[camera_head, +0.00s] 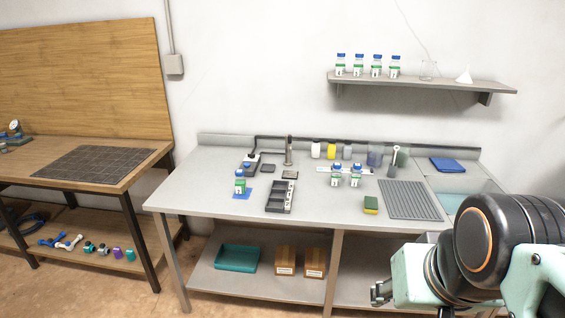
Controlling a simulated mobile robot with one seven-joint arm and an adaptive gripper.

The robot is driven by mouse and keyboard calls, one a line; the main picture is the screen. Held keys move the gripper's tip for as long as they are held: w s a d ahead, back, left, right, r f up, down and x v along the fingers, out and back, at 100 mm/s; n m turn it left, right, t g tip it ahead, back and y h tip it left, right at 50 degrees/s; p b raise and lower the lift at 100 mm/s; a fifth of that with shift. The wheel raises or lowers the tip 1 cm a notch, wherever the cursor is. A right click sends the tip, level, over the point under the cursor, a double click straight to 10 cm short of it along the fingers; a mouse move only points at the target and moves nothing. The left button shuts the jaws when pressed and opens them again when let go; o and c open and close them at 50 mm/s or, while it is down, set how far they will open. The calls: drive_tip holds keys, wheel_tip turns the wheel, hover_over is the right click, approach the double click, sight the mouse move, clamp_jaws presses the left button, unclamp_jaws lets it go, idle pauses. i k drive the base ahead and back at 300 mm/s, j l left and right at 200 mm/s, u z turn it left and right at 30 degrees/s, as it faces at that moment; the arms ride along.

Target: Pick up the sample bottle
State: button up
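Several sample bottles with blue caps and green-and-white labels are in view. One bottle (240,183) stands upright on a small blue mat (241,195) at the left of the grey bench. Two more, a bottle (336,177) and its neighbour (355,176), stand near the bench's middle. A row of similar bottles (359,67) stands on the wall shelf. The frames do not show which one the task means. My gripper (379,292) is at the lower right, in front of the bench and apart from all bottles. Its fingers are small and partly hidden, so their opening is unclear.
A black compartment tray (281,196), a sponge (371,204), a ribbed drain mat (409,199) and a sink (452,202) are on the bench. The wall shelf (420,83) hangs above. A wooden workbench (40,170) stands left. The bench's front middle is clear.

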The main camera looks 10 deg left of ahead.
sight(240, 182)
drive_tip(key=i+u, duration=0.25)
drive_tip(key=l+u, duration=0.1)
drive_tip(key=u, duration=0.15)
drive_tip(key=i+j, duration=0.2)
drive_tip(key=i, duration=0.25)
drive_tip(key=i+j+z, duration=0.1)
drive_tip(key=i+j, duration=0.15)
drive_tip(key=i, duration=0.2)
drive_tip(key=i+j+z, duration=0.1)
drive_tip(key=i+j, duration=0.15)
drive_tip(key=i, duration=0.2)
drive_tip(key=i+j, duration=0.3)
drive_tip(key=i, duration=0.15)
drive_tip(key=i+j+z, duration=0.25)
